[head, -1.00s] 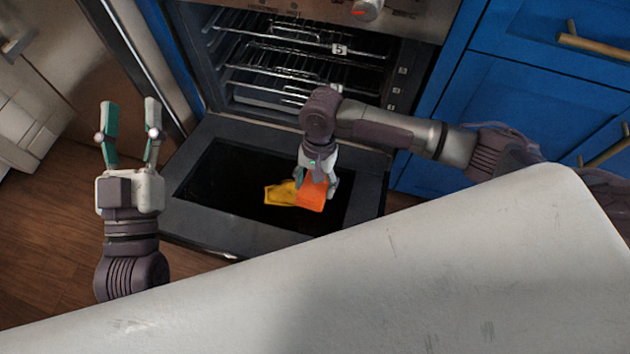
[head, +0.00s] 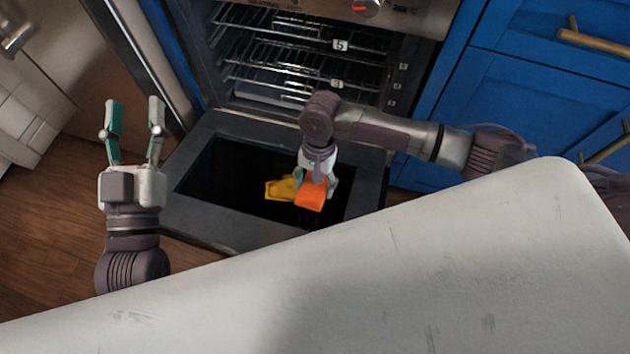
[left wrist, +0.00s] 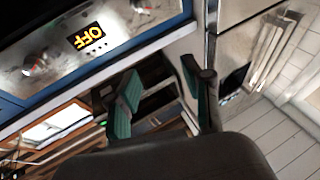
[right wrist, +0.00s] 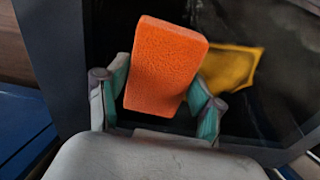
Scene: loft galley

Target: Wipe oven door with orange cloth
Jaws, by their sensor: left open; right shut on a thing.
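The oven door (head: 200,217) hangs open and flat, with a dark glass panel in a grey frame. My right gripper (head: 317,183) is over the glass, shut on the orange cloth (head: 311,196), which looks like a thick, block-shaped pad. In the right wrist view the orange cloth (right wrist: 165,65) sits between both fingers. Whether it touches the glass is unclear. A yellow patch (head: 279,189) lies on the glass beside it, partly hidden by the cloth. My left gripper (head: 135,104) is open and empty, left of the door.
The open oven cavity with wire racks (head: 300,75) is behind the door. Blue cabinets (head: 520,110) stand to the right. A pale, scuffed surface (head: 380,270) fills the lower foreground. Wooden floor (head: 40,230) shows at left.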

